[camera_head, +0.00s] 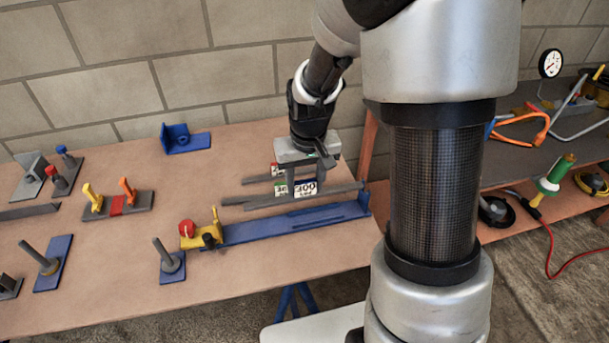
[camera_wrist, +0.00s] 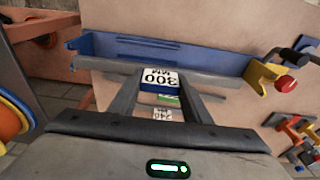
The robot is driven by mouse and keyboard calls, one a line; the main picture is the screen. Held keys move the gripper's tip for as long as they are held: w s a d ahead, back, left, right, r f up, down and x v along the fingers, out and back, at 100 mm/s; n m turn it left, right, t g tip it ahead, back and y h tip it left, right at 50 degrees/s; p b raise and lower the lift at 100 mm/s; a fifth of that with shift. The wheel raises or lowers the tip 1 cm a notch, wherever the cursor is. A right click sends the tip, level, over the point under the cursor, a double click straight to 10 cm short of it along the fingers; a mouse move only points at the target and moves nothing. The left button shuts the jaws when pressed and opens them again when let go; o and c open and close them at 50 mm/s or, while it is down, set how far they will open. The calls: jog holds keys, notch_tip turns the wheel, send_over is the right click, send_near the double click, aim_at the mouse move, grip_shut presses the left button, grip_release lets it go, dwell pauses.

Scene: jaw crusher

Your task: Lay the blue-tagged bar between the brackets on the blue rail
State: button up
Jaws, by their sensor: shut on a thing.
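The blue-tagged bar is a long grey bar (camera_wrist: 215,77) with a white "300" tag (camera_wrist: 162,77) edged in blue. The tag also shows in the head view (camera_head: 304,187). My gripper (camera_head: 304,183) is shut on this bar near its middle, fingers pointing down. The bar runs roughly parallel to the blue rail (camera_head: 265,228), on its wall side. The rail has a yellow bracket (camera_head: 194,239) with a red knob at its left end and a blue upright bracket (camera_head: 363,197) at its right end. Whether the bar touches anything below is unclear.
Other grey bars lie behind the held one, one with a green tag (camera_wrist: 168,99) and one further back (camera_head: 256,180). Blue peg stands (camera_head: 171,266), clamps (camera_head: 118,205) and a blue angle block (camera_head: 185,140) stand left. Free table lies left of the bars.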

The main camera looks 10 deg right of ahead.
aim_at(305, 195)
jog(key=shift+f, duration=0.1)
jog(key=shift+f+b, duration=2.2)
jog(key=shift+f, duration=0.6)
jog(key=shift+f+b, duration=1)
jog(key=shift+f, duration=0.35)
jog(key=o, duration=1.4)
jog(key=shift+r, duration=0.1)
jog(key=s+r+p, duration=0.1)
jog(key=r, duration=0.4)
jog(key=r+p, duration=0.2)
jog(key=r, duration=0.4)
jog(key=s+r+p, duration=0.1)
jog(key=r, duration=0.5)
jog(key=shift+s+r, duration=0.1)
jog(key=shift+s, duration=0.25)
